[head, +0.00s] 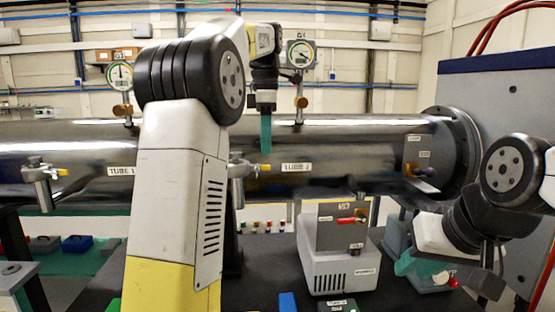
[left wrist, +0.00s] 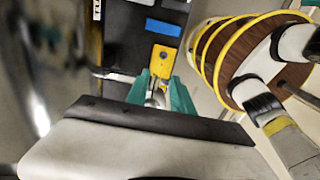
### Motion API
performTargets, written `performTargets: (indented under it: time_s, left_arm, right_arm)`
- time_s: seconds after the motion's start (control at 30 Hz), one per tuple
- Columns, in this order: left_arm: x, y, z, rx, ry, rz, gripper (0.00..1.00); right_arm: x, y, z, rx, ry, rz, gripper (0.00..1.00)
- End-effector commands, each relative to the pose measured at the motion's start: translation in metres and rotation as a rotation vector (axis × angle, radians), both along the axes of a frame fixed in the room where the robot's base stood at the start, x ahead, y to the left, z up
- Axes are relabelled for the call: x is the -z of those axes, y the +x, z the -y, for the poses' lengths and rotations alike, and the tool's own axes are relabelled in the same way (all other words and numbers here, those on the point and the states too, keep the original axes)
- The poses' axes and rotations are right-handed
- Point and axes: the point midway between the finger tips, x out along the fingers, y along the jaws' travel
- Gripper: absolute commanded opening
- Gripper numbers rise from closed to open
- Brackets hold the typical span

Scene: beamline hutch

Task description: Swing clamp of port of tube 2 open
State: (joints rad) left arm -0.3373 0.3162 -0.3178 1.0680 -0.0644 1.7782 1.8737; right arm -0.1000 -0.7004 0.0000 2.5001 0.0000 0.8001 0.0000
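Tube 2 (head: 350,165) is the right part of a long shiny horizontal tube, with a "TUBE 2" label on its front. Its port with a metal clamp (head: 238,169) sticks out left of the label, with a yellow tip to its right. My left arm hides part of it; whether the clamp is closed is too small to tell. My left gripper (head: 266,135) points down just above and right of the clamp. In the left wrist view its teal fingers (left wrist: 162,90) stand apart, with silvery metal visible between them. My right gripper (head: 422,268) is low at the right; its finger gap is unclear.
A similar port (head: 42,180) is on tube 1 at the left. Gauges (head: 300,55) stand above the tube. A grey pump box (head: 338,262) stands on the dark bench below, beside a blue block (head: 287,302). A large grey cabinet (head: 510,110) is at the right.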

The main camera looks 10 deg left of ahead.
Motion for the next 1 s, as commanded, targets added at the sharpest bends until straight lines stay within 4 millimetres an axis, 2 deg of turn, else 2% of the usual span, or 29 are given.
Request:
performTargets:
  time_s: [0.1, 0.3, 0.63, 0.67, 0.8, 1.0]
  left_arm:
    - [0.019, -0.001, 0.0, 0.002, -0.001, -0.002, 0.28]
    - [0.041, 0.0, 0.0, 0.002, 0.0, -0.001, 0.28]
    - [0.046, 0.0, 0.0, 0.002, -0.001, 0.001, 0.28]
    - [0.046, 0.0, 0.0, 0.002, -0.001, 0.001, 0.26]
    - [0.046, 0.0, 0.0, 0.002, -0.001, 0.001, 0.0]
    - [0.046, 0.0, 0.0, 0.002, -0.001, 0.001, 0.0]
  right_arm:
    - [0.0, 0.0, 0.0, 0.0, 0.0, 0.0, 0.25]
    - [0.0, 0.0, 0.0, 0.0, 0.0, 0.0, 0.25]
    - [0.0, 0.0, 0.0, 0.0, 0.0, 0.0, 0.25]
    - [0.0, 0.0, 0.0, 0.0, 0.0, 0.0, 0.25]
    - [0.0, 0.0, 0.0, 0.0, 0.0, 0.0, 0.25]
    - [0.0, 0.0, 0.0, 0.0, 0.0, 0.0, 0.25]
